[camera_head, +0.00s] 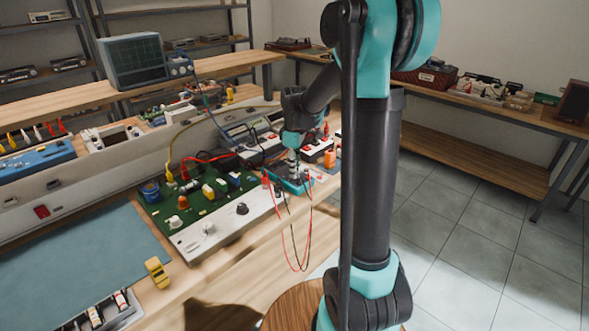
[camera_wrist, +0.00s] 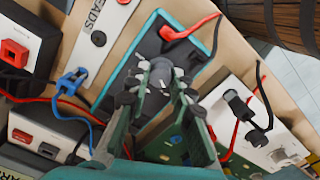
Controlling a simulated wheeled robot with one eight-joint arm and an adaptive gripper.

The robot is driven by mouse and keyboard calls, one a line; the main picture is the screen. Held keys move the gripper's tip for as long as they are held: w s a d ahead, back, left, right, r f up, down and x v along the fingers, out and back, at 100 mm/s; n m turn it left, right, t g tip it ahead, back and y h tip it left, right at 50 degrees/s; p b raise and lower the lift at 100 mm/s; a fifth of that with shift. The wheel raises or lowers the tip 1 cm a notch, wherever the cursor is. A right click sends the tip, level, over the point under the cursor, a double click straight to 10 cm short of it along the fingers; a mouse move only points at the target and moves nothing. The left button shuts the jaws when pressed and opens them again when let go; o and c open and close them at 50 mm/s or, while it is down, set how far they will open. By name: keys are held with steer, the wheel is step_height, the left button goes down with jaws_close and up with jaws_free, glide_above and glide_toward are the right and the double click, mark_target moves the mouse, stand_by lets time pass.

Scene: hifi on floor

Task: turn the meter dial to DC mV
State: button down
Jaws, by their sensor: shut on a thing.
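The meter (camera_head: 293,186), dark with a teal edge, lies on the bench under my gripper (camera_head: 292,157). In the wrist view the dark face of the meter (camera_wrist: 150,46) fills the upper middle. My gripper (camera_wrist: 160,82) reaches down onto it, its two fingers shut on the grey dial (camera_wrist: 159,73). The fingers cover much of the dial, and I cannot read its pointer or the markings. A red plug (camera_wrist: 180,32) sits in the meter's far end, with its lead running off to the upper right.
A green circuit board (camera_head: 205,195) and a white panel with a black knob (camera_head: 242,208) lie left of the meter. Red and black leads (camera_head: 297,240) hang over the bench's front edge. Several instruments crowd behind. A blue mat (camera_head: 80,270) covers the left bench.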

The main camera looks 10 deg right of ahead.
steer(key=m, duration=0.5)
steer(key=shift+m, duration=0.3)
steer(key=m, duration=0.5)
steer(key=shift+m, duration=0.4)
steer(key=c, duration=1.3)
jaws_free()
step_height(320, 180, up, 12)
steer(key=shift+r, duration=0.1)
